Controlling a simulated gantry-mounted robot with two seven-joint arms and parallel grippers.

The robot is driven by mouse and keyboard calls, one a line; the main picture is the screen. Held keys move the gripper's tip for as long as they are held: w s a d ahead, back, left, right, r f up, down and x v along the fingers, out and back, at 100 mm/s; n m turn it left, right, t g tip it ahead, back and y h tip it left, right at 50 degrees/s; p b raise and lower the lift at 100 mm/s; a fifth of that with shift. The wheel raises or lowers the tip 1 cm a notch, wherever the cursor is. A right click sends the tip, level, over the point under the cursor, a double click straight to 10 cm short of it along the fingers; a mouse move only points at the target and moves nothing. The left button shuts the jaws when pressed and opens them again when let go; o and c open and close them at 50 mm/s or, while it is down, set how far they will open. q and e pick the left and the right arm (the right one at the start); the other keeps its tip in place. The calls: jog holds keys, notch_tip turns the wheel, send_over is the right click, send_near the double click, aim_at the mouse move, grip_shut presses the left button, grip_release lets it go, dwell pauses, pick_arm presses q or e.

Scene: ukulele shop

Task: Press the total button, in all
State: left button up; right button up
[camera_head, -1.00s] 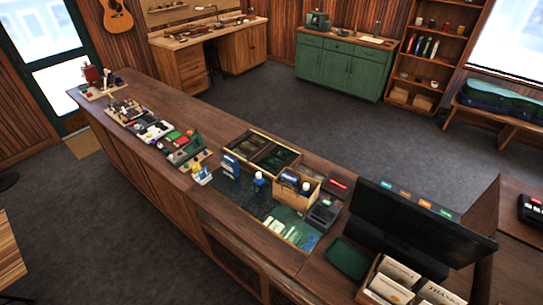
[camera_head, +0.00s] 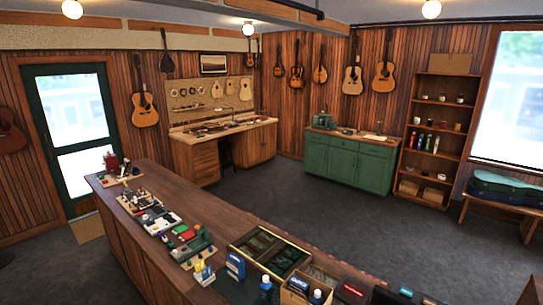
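No total button can be made out in the head view. A dark device with a red-lit face (camera_head: 352,290) sits on the counter at the bottom edge. Neither of my grippers is in view.
The long wooden counter (camera_head: 225,215) runs from the left to the bottom right. It bears a partitioned tray (camera_head: 238,242), a wooden box (camera_head: 285,295), blue bottles and small goods. A green cabinet (camera_head: 345,160) and shelves (camera_head: 425,165) stand behind open dark floor (camera_head: 345,225).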

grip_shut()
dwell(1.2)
